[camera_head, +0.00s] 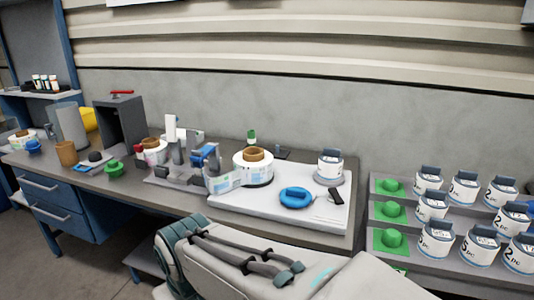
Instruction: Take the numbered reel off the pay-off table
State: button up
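A white reel (239,166) with a brown core (254,154) and printed labels sits on a dark round plate (262,184) at the left of the white board. It looks like the reel on the pay-off table; I cannot read a number. A printed label web (222,183) runs from it to the labeller (182,175). A second white reel (151,158) with a brown core stands at the labeller's left end.
A blue ring (295,198), a small black item (335,194) and a white jar (330,164) on a round stand are on the white board (270,213). A green-topped bottle (251,139) stands behind the reel. Several jars and green knobs (391,239) fill a rack at the right.

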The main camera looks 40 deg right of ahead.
aim_at(329, 166)
jog(key=z, duration=0.45)
jog(key=i, duration=0.9)
jog(key=z, duration=1.35)
jog(key=i, duration=0.55)
jog(key=z, duration=0.6)
